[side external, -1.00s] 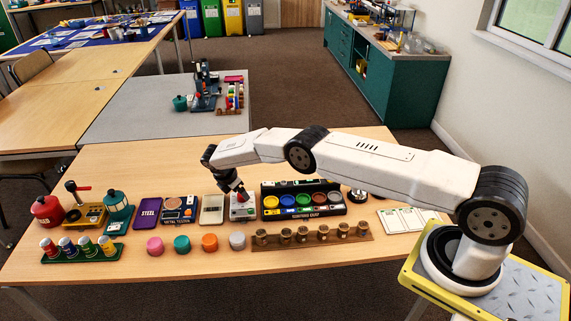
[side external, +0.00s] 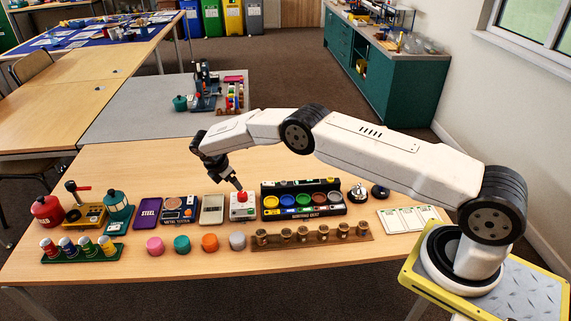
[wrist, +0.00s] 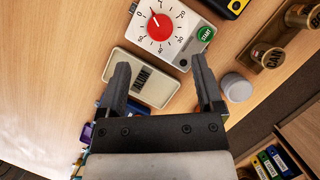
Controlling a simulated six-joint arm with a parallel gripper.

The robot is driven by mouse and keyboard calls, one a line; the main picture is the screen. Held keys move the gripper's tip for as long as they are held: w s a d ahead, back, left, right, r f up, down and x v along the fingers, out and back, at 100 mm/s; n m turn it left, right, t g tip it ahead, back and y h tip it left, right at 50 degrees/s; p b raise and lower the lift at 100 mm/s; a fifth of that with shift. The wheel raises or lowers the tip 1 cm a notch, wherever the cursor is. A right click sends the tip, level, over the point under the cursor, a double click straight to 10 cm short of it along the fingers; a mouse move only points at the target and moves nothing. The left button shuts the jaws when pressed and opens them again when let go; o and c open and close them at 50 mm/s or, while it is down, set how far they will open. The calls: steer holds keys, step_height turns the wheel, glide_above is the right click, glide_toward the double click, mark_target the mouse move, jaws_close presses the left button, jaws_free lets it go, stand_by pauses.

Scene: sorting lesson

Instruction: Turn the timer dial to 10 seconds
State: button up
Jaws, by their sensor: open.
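The timer is a white box (side external: 243,207) with a red dial (side external: 242,196) on top, in the middle of the table. In the wrist view the red dial (wrist: 160,27) shows at the top, inside a ring of numbers. Its white pointer lies up and to the left, between the 0 and 10 marks and seemingly nearer 10. A green START button (wrist: 205,34) is on the same face. My gripper (side external: 238,184) is raised and tilted just above the dial in the side view. In the wrist view my gripper (wrist: 160,65) is open and empty, its fingertips apart from the dial.
An ALUM plate in a pale tray (wrist: 143,78) and a grey puck (wrist: 237,88) are near the timer. A sorting unit with coloured bowls (side external: 303,212) stands just right of it; the metal tester (side external: 178,210) is to its left.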

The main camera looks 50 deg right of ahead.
mark_target(242, 194)
steer(key=m, duration=0.1)
steer(key=m+y, duration=0.1)
steer(key=m, duration=0.1)
steer(key=f+m+t, duration=0.1)
steer(key=shift+s+d, duration=0.15)
steer(key=shift+d, duration=0.15)
steer(key=m, duration=0.1)
steer(key=m+t+y, duration=0.1)
steer(key=m, duration=0.1)
steer(key=s+m, duration=0.1)
steer(key=m, duration=0.1)
steer(key=shift+d+f+t+y, duration=0.1)
steer(key=shift+d+t+y, duration=0.2)
steer(key=shift+y, duration=0.1)
steer(key=m, duration=0.3)
steer(key=s+m+t, duration=0.1)
steer(key=m, duration=0.1)
steer(key=shift+s+d+r+y, duration=0.1)
steer(key=shift+d+r+y, duration=0.15)
steer(key=shift+d+y, duration=0.15)
steer(key=m, duration=0.1)
steer(key=s+m+t, duration=0.1)
steer(key=d+m, duration=0.1)
steer(key=m, duration=0.1)
steer(key=shift+s+r+t, duration=0.15)
steer(key=shift+r+t, duration=0.15)
steer(key=shift+r, duration=0.05)
steer(key=shift+f, duration=0.1)
steer(key=shift+x, duration=3.85)
steer(key=shift+a, duration=0.1)
